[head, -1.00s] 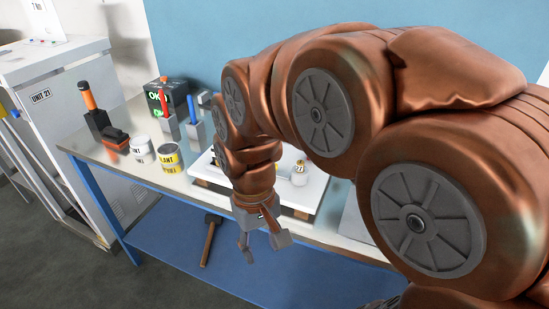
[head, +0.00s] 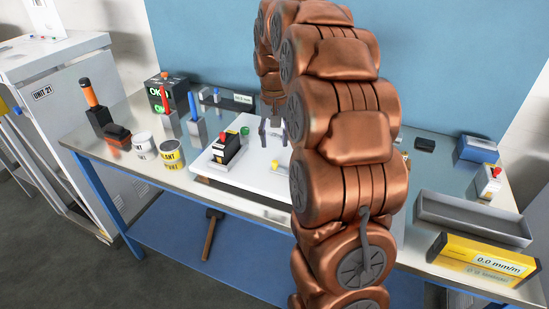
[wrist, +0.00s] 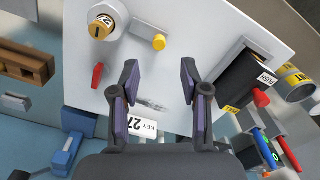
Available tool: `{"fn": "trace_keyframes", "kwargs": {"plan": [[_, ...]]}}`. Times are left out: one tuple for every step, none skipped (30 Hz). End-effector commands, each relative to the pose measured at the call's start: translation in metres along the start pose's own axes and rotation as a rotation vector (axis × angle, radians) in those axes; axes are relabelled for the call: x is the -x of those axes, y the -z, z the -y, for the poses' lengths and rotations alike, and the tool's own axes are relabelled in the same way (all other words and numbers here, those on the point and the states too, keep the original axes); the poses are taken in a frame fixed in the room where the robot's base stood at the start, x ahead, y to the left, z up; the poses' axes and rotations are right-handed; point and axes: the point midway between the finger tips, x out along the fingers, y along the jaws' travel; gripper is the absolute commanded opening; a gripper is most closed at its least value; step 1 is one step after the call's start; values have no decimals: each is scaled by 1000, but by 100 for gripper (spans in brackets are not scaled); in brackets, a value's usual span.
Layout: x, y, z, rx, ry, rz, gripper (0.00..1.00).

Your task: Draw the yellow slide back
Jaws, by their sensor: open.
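The yellow slide shows as a small yellow knob (wrist: 159,42) at the end of a short grey bar on the white board (wrist: 205,30) in the wrist view. In the head view the yellow knob (head: 275,163) sits near the middle of the white board (head: 232,178), just left of my arm. My gripper (wrist: 153,78) is open and empty. Its two dark fingers point at the board, and the knob lies beyond the tips, between their lines. In the head view my gripper (head: 272,132) is over the back of the board, partly hidden by my arm.
A black box with a red button (head: 226,147) stands on the board's left. The wrist view shows a round knob (wrist: 103,27) and a red lever (wrist: 97,75) beside the slide. Cans (head: 172,155) stand left. A grey tray (head: 470,217) lies right.

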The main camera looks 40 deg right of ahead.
Motion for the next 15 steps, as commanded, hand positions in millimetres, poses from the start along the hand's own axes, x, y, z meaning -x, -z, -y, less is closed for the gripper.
{"fn": "trace_keyframes", "kwargs": {"plan": [[-1,2,-1,-5,0,0,46],[-2,3,-2,-6,0,-1,46],[-3,4,-2,-7,0,0,46],[-5,3,-2,-7,0,1,46],[-7,3,-2,-7,-1,2,46],[-10,3,-2,-6,-1,2,46],[-13,3,-2,-6,-1,1,46],[-16,3,-2,-6,0,0,46],[-20,3,-2,-6,0,1,46],[-24,2,-2,-6,0,2,46],[-28,2,-2,-6,-1,2,46],[-34,3,-2,-6,-1,2,46],[-38,2,-2,-6,-1,2,46],[-42,2,-2,-6,-1,3,46],[-48,2,-2,-6,-1,4,46]]}}
